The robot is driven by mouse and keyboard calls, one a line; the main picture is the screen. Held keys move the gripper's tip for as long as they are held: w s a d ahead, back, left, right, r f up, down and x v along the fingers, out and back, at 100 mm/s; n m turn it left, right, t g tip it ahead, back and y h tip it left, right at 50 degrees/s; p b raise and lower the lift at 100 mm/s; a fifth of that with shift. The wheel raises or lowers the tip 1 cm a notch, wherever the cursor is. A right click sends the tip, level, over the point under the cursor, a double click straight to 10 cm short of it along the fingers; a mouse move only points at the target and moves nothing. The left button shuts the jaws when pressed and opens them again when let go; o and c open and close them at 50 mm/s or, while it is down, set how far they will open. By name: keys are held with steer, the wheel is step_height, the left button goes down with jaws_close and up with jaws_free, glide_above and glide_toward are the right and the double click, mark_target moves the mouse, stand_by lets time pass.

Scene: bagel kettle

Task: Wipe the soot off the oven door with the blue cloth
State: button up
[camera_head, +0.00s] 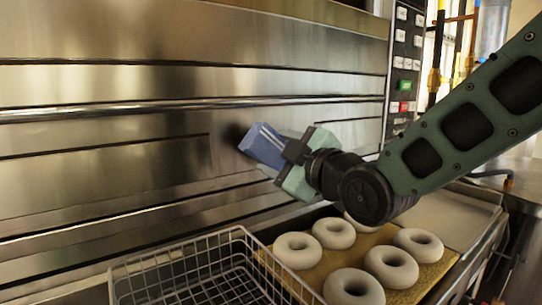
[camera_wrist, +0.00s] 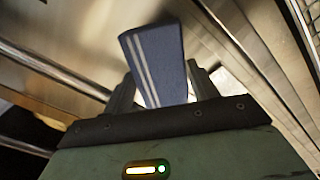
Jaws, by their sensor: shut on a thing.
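The blue cloth (camera_head: 262,146) is a folded block with pale stripes. My gripper (camera_head: 283,160) is shut on it and holds it up at the oven door (camera_head: 130,150), a brushed steel front with a long horizontal bar. In the wrist view the cloth (camera_wrist: 158,65) stands up between the two fingers of my gripper (camera_wrist: 163,90). A dark soot patch (camera_head: 234,134) shows on the door just left of the cloth and partly behind it. I cannot tell whether the cloth touches the door.
A wire basket (camera_head: 180,256) stands below at the front. Several pale dough rings (camera_head: 297,250) lie on a tan board (camera_head: 425,276) right of it. A control panel (camera_head: 405,60) with labels and buttons is right of the oven. The door's left side is clear.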

steer(key=shift+s+d, duration=0.4)
steer(key=shift+s, duration=0.2)
steer(key=shift+d, duration=0.1)
steer(key=shift+b+v, duration=0.7)
steer(key=shift+v, duration=0.8)
steer(key=shift+o, duration=1.4)
steer(key=c, duration=0.4)
